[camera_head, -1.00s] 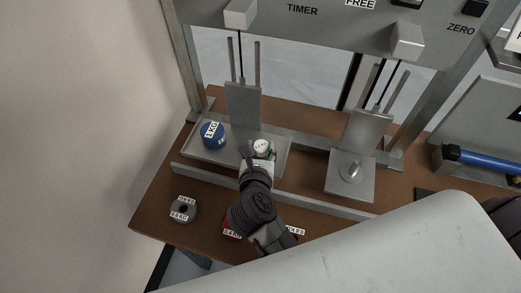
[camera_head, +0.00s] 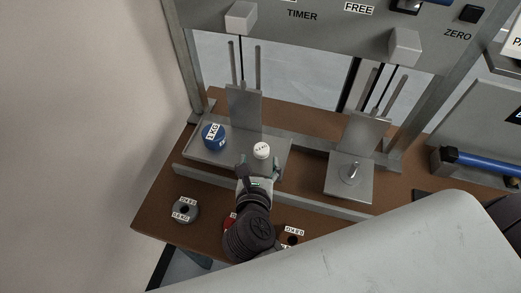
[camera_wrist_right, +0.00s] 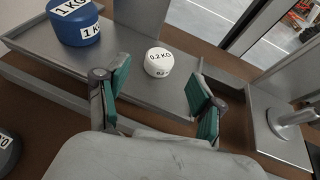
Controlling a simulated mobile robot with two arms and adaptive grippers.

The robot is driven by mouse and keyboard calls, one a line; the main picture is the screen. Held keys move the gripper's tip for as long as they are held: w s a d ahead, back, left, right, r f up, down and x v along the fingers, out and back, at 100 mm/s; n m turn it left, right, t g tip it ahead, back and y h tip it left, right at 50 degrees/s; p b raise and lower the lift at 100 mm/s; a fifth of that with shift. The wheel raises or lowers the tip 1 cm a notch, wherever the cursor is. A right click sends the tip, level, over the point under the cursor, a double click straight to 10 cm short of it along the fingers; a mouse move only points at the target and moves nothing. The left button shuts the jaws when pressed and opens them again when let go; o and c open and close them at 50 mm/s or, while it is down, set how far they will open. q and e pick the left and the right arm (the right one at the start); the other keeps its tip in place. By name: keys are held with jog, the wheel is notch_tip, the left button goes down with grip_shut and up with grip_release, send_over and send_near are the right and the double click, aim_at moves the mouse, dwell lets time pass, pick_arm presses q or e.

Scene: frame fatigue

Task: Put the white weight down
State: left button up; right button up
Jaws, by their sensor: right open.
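The white weight (camera_head: 261,149), labelled 0.2 KG, stands on the left metal tray (camera_head: 205,154). It also shows in the right wrist view (camera_wrist_right: 158,62), beyond and between the fingertips, apart from them. My right gripper (camera_head: 259,172) is open and empty, just in front of the weight; its teal-padded fingers are spread wide in the right wrist view (camera_wrist_right: 160,92). My left gripper is not in view.
A blue 1 KG weight (camera_head: 214,137) stands left on the same tray. The right tray (camera_head: 342,187) has a metal peg. A metal rail (camera_head: 325,207) runs along the front.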

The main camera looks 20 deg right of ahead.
jog(key=v, duration=0.6)
jog(key=shift+s+p, duration=0.3)
jog(key=shift+a+r, duration=0.1)
jog(key=shift+r, duration=0.05)
dwell(0.9)
